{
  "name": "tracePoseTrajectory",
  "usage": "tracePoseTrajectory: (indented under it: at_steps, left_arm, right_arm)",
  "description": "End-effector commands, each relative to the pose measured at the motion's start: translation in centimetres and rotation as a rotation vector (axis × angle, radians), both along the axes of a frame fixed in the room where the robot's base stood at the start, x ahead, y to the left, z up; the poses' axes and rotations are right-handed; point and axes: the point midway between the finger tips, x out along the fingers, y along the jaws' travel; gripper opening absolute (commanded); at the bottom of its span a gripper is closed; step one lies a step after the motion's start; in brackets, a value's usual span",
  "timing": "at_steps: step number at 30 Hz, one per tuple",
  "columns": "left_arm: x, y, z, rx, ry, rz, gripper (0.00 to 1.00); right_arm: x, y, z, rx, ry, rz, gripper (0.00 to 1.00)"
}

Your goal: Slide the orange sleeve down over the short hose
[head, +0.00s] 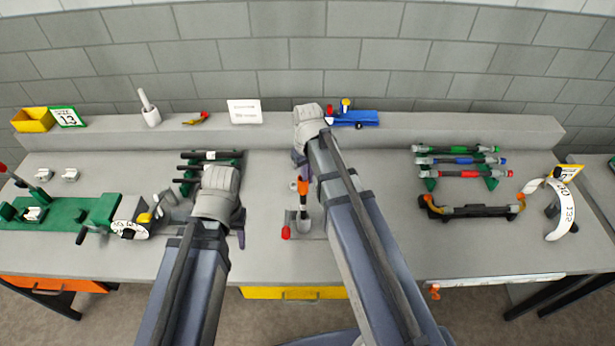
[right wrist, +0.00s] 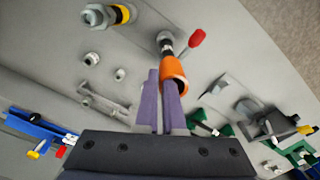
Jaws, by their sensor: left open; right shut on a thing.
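The orange sleeve (head: 303,187) is upright below my right gripper (head: 301,168). In the right wrist view the purple fingers (right wrist: 168,95) are shut on the sleeve (right wrist: 173,72), whose open end faces the camera. The short hose (right wrist: 166,46) is dark and stands in a grey holder, in line with the sleeve. I cannot tell how far the sleeve is around the hose. In the head view the holder (head: 303,224) shows just below the sleeve. My left gripper (head: 240,222) is open, left of the holder and apart from it; its fingers are partly hidden.
A red knob (head: 286,232) sits beside the holder. A dark rack (head: 210,156) is behind my left arm. A green fixture (head: 85,213) stands at the left. Several coloured hoses (head: 460,161) lie on a rack at the right. A blue tool (head: 352,118) lies on the back ledge.

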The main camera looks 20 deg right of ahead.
Motion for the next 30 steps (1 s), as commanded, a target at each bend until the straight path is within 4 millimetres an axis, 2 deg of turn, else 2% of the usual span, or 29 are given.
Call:
tracePoseTrajectory:
  at_steps: [26,27,30]
  left_arm:
    - [0.0,0.0,-2.2,0.001,0.0,-0.005,0.5]
    - [0.0,0.0,-2.1,0.001,0.0,-0.005,0.5]
    - [0.0,0.0,-2.1,0.001,0.0,-0.005,0.5]
  right_arm:
    - [0.0,0.0,-2.2,0.0,0.0,0.0,0.0]
    - [0.0,0.0,-2.1,0.0,0.0,0.0,0.08]
    - [0.0,0.0,-2.1,0.0,0.0,0.0,0.19]
